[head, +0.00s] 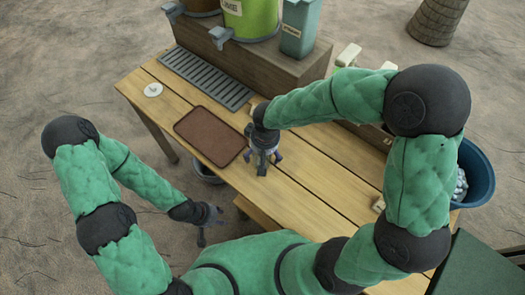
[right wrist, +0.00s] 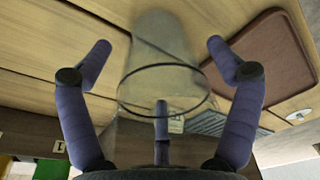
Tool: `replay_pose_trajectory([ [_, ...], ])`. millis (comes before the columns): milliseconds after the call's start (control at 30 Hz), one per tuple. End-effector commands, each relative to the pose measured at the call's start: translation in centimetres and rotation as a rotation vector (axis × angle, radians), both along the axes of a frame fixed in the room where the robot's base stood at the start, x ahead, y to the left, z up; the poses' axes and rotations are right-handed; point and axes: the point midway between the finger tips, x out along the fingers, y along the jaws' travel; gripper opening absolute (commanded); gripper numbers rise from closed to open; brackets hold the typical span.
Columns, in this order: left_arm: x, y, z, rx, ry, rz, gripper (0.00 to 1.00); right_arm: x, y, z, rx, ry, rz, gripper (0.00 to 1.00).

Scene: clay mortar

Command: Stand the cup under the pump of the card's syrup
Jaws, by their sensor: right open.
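A clear cup (right wrist: 165,62) with a dark ring-like rim shows in the right wrist view, between the spread fingers of my right gripper (right wrist: 158,50). The fingers stand apart on both sides of it, and I cannot tell whether any touches. In the head view my right gripper (head: 262,158) is low over the table, right of the brown mat; I cannot make out the cup there. My left gripper (head: 209,217) is open and empty, off the table's front edge. Cream-coloured tops (head: 348,55) behind my right arm may be pumps; the arm hides what is below. No card is readable.
The wooden table (head: 320,188) carries a brown mat (head: 210,135), a grey slatted drip tray (head: 205,77) and a white disc (head: 153,90). A raised shelf (head: 275,68) holds a green dispenser (head: 252,18) and a teal bin (head: 300,27). A blue bucket (head: 478,172) stands at right.

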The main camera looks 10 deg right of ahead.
Motion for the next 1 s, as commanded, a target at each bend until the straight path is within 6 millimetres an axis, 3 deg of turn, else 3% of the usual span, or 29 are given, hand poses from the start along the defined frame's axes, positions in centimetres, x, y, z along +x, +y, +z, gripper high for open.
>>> replay_pose_trajectory([
  [600,0.0,0.0,4.9,0.000,0.000,0.000,0.40,-1.3,-0.3,10.6,0.000,-0.002,0.001,0.90],
  [867,0.0,0.0,5.3,0.000,0.000,0.000,0.40,-1.6,-0.5,12.1,0.008,0.002,-0.027,0.95],
  [1000,0.0,0.0,5.1,0.000,0.000,0.000,0.40,-1.8,-1.0,12.1,0.059,0.019,-0.223,0.95],
])
